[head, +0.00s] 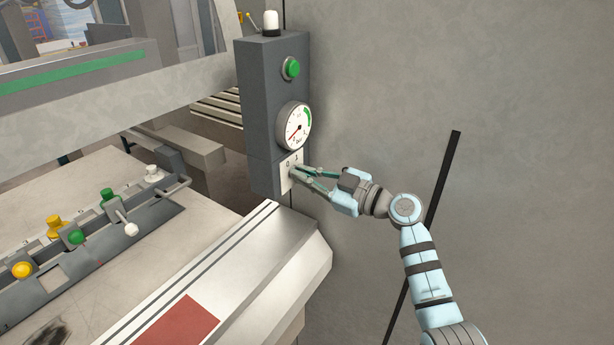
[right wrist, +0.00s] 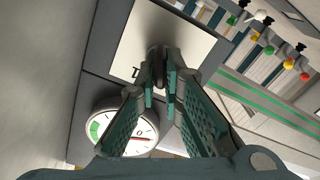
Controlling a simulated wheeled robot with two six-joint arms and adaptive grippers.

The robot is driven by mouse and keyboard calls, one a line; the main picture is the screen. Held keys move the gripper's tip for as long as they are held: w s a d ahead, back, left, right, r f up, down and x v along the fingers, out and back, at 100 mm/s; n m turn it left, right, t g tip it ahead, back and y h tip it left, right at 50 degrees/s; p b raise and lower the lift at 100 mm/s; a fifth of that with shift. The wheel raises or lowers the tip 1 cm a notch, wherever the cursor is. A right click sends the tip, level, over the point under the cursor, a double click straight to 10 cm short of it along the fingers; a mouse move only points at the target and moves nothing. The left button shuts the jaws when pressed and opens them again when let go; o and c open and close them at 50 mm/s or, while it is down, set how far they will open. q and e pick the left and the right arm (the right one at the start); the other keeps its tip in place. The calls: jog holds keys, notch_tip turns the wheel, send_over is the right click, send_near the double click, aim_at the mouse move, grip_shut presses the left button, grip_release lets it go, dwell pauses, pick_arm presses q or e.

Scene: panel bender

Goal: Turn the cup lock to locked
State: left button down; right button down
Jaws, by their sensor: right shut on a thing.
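The cup lock's white label plate (head: 291,173) is on the lower front of a grey control box (head: 262,120), below a round gauge. In the right wrist view the plate (right wrist: 190,38) carries a dark knob (right wrist: 157,54). My right gripper (head: 296,171) reaches the plate from the right. In the right wrist view its fingertips (right wrist: 160,75) close around the dark knob. The fingers hide much of the knob, and I cannot tell its exact turn position. My left gripper is not in view.
Above the plate are the gauge (head: 295,125), a green button (head: 291,68) and a white lamp (head: 271,22). A machine bed with several coloured knobs, such as a yellow one (head: 22,270), lies left. A plain grey wall (head: 400,80) is behind my right arm.

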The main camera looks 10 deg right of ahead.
jog(key=m+b, duration=0.1)
jog(key=m, duration=0.1)
jog(key=shift+d+f+m, duration=0.1)
jog(key=shift+m, duration=0.3)
jog(key=m, duration=0.2)
jog(key=shift+w+m+b, duration=0.15)
jog(key=shift+m+b, duration=0.25)
jog(key=m, duration=0.2)
jog(key=shift+d+m, duration=0.1)
jog(key=shift+m, duration=0.2)
jog(key=shift+w+m, duration=0.1)
jog(key=shift+m, duration=1.4)
jog(key=c, duration=1.7)
grip_release()
jog(key=shift+d, duration=0.1)
